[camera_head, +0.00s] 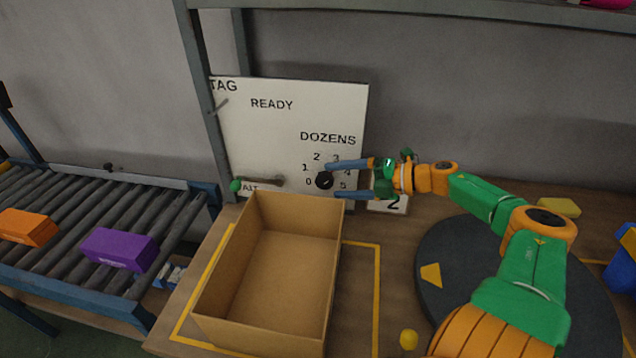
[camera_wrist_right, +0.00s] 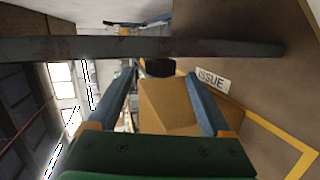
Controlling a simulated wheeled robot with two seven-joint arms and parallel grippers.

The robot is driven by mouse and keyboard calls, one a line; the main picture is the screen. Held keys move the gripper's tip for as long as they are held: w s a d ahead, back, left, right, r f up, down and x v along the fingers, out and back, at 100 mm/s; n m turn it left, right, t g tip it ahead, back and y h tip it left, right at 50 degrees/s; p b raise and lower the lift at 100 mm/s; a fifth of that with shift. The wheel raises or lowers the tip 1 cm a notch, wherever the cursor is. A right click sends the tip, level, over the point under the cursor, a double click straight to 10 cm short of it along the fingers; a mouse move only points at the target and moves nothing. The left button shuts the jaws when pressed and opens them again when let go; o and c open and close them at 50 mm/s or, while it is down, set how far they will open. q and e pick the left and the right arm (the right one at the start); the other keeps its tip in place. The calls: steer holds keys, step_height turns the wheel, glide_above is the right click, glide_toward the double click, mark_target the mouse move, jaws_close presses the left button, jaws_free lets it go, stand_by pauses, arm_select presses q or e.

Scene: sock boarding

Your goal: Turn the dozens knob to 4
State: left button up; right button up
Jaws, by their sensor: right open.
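The black dozens knob (camera_head: 324,180) sits low on the white panel (camera_head: 288,112), under the word DOZENS, ringed by the digits 0 to 5. The 4 is to its right, partly by my upper finger. Its pointer direction is too small to tell. My right gripper (camera_head: 332,180) comes in from the right, open, with its two blue fingers above and below the knob's right side. I cannot tell whether they touch it. In the right wrist view a dark round piece (camera_wrist_right: 157,67), likely the knob, shows between the open fingers (camera_wrist_right: 161,73). My left gripper is not in view.
An open cardboard box (camera_head: 270,270) stands below the panel. A card with a 2 (camera_head: 394,205) is under my gripper. A roller conveyor (camera_head: 80,230) carries orange (camera_head: 27,227) and purple (camera_head: 118,249) boxes.

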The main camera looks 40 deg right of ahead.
mark_target(330, 181)
steer(key=shift+f+b+x, duration=0.25)
steer(key=shift+b+x, duration=0.5)
steer(key=shift+x, duration=0.45)
steer(key=shift+w+r, duration=0.1)
steer(key=shift+w, duration=0.2)
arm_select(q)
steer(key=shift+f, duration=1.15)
arm_select(e)
steer(key=shift+w+a, duration=0.45)
steer(key=shift+w, duration=0.2)
steer(key=shift+f, duration=0.25)
jaws_close()
steer(key=shift+f+b, duration=0.2)
steer(key=shift+b, duration=0.3)
steer(key=t+y+b, duration=0.2)
steer(key=t+b, duration=0.1)
steer(key=b, duration=0.1)
steer(key=shift+f+m+b, duration=0.1)
steer(key=shift+m+b, duration=0.2)
steer(key=shift+m, duration=0.1)
steer(key=shift+t+y+b, duration=0.3)
steer(key=shift+t+b, duration=0.3)
steer(key=shift+b, duration=0.4)
arm_select(q)
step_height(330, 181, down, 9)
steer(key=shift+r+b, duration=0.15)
steer(key=shift+b, duration=0.25)
arm_select(e)
steer(key=shift+r+t, duration=0.3)
